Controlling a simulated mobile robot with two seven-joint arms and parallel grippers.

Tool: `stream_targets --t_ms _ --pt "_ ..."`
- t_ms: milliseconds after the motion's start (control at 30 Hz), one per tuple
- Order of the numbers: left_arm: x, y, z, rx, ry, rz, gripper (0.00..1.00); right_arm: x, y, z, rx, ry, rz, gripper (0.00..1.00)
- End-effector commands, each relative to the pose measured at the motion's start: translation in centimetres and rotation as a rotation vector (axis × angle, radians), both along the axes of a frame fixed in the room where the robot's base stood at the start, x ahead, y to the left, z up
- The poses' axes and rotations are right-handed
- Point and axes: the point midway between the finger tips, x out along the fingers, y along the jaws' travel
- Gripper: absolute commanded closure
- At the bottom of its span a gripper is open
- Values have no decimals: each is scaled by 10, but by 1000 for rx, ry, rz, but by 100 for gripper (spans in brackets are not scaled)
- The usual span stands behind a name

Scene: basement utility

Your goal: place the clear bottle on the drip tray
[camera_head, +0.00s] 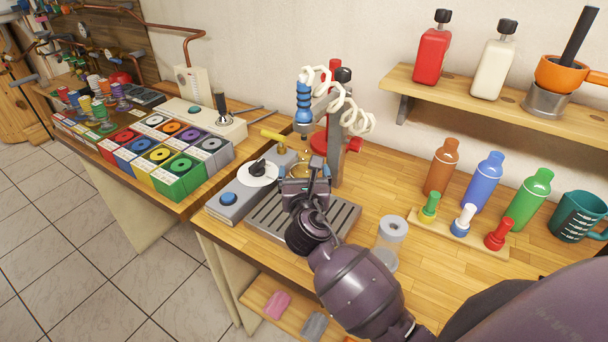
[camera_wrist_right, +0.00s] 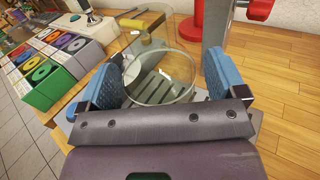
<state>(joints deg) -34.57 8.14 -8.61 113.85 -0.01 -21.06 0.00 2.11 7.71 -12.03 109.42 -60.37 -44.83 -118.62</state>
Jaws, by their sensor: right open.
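The clear bottle (camera_wrist_right: 160,70) is see-through and stands between the fingers of my right gripper in the right wrist view. The drip tray's slats show through its lower end, so it is over or on the tray; exact contact is hard to tell. In the head view my gripper mostly hides the bottle. The grey slatted drip tray (camera_head: 338,221) lies near the front edge of the wooden bench. My right gripper (camera_head: 305,182) is above the tray's back left part. Its blue fingers (camera_wrist_right: 160,84) are open, one on each side of the bottle. My left gripper is not in view.
A grey post (camera_head: 337,150) with a coiled white hose stands behind the tray. A clear, grey-topped cylinder (camera_head: 391,240) stands right of it. Coloured bottles (camera_head: 483,180) and small stoppers are farther right. A control box (camera_head: 236,203) is left.

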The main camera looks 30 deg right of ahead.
Motion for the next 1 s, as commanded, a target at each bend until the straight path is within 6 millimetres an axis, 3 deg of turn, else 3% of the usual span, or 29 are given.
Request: stream_targets --t_ms 600,1000 --pt "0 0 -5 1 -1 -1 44 -92 44 -1 0 1 0 10" --pt "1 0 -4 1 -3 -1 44 -108 52 0 0 -1 0 10"
